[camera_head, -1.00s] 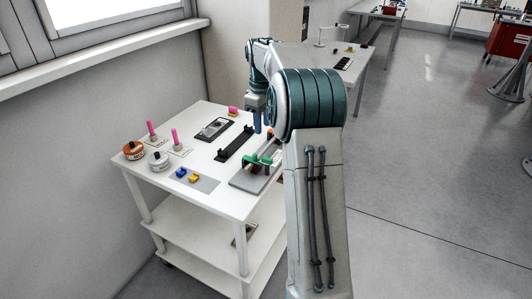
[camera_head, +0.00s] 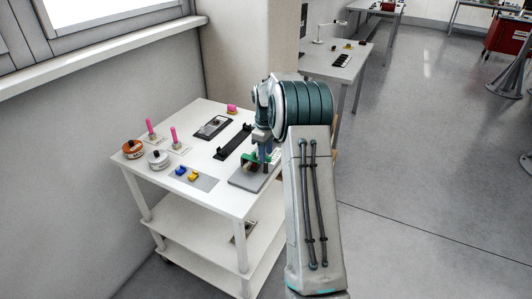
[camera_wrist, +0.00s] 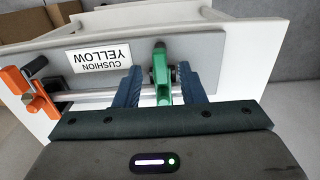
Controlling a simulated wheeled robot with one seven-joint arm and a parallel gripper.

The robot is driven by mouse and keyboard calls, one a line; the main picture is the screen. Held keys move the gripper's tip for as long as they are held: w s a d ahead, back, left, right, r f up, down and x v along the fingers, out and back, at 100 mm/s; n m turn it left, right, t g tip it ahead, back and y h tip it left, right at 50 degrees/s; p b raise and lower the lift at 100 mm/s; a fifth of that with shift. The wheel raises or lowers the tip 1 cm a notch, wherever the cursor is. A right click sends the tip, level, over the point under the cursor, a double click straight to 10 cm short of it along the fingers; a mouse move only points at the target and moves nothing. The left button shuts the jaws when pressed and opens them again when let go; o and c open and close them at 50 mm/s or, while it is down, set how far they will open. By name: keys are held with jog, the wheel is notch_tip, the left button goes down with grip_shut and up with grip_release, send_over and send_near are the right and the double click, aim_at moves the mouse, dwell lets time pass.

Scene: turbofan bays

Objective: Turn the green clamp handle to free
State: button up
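The green clamp handle (camera_wrist: 161,75) shows in the wrist view between the two blue fingers of my gripper (camera_wrist: 160,82). The fingers are apart, with a gap visible on each side of the handle. The handle also shows in the head view (camera_head: 249,161), partly hidden by my gripper (camera_head: 263,155). It sits on a grey plate (camera_head: 246,180) at the cart's right edge. In the wrist view a metal rod runs across the plate, with an orange clamp piece (camera_wrist: 42,100) at the left. A label reading "CUSHION YELLOW" (camera_wrist: 103,56) lies beside the rod.
The white cart (camera_head: 222,199) also bears a black rack (camera_head: 233,143), a dark tray (camera_head: 212,127), blue and yellow pieces on a grey mat (camera_head: 208,184), orange and white round containers, and pink-topped pegs. A wall stands at the left. Open floor lies to the right.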

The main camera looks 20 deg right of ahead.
jog(key=shift+f, duration=0.65)
grip_shut()
